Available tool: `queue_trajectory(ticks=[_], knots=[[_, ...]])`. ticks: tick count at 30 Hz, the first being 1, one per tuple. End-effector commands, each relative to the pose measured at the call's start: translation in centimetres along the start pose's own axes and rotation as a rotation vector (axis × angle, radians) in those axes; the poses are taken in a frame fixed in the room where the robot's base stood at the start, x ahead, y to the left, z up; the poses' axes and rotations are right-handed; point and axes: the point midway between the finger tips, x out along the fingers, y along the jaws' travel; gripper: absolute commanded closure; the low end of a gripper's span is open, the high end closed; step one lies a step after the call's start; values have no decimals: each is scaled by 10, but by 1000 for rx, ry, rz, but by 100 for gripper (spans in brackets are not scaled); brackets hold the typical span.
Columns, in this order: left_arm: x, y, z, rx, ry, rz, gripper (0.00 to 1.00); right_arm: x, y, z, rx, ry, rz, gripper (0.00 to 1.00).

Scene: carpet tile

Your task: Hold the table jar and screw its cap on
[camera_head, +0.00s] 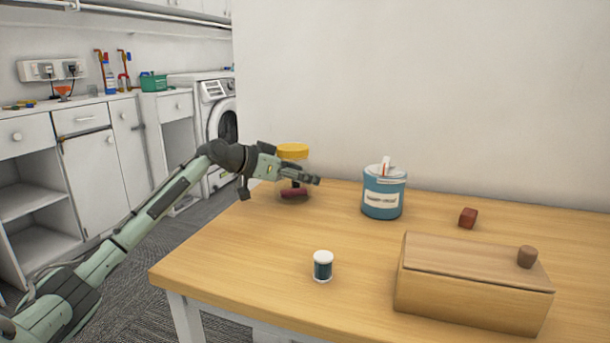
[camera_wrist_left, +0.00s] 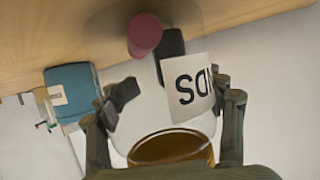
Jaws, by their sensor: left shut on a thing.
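My left gripper (camera_head: 312,179) reaches over the table's back left part. In the left wrist view its fingers (camera_wrist_left: 168,112) stand on either side of a clear jar (camera_wrist_left: 140,120) with a white lettered label (camera_wrist_left: 190,86), and it is shut on the jar. A yellow round piece, which looks like the cap (camera_head: 292,150), shows above and behind the gripper. An amber ring shows at the near end of the jar (camera_wrist_left: 172,147). I cannot tell whether the cap is seated. The gripper hides most of the jar in the head view. My right gripper is out of view.
A dark red cylinder (camera_head: 294,193) lies below the gripper. A blue labelled canister (camera_head: 383,196) stands to the right. A small white-topped jar (camera_head: 322,266), a red block (camera_head: 468,218) and a wooden box (camera_head: 470,285) are also on the table (camera_head: 240,250). The front left tabletop is clear.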

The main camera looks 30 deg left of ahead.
Motion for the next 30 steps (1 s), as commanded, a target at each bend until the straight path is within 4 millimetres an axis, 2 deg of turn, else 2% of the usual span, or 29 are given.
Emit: queue_trajectory(ticks=[5,6,11,23,27,30], knots=[[0,0,1,0,2,0,100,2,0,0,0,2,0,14],[1,0,2,0,0,0,33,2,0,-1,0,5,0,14],[1,0,2,-1,0,0,13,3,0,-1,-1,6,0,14],[-1,0,-1,0,0,0,11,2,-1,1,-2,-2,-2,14],[-20,-1,2,0,-2,-3,11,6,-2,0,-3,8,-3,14],[-40,-1,4,1,-5,-2,11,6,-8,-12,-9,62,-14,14]])
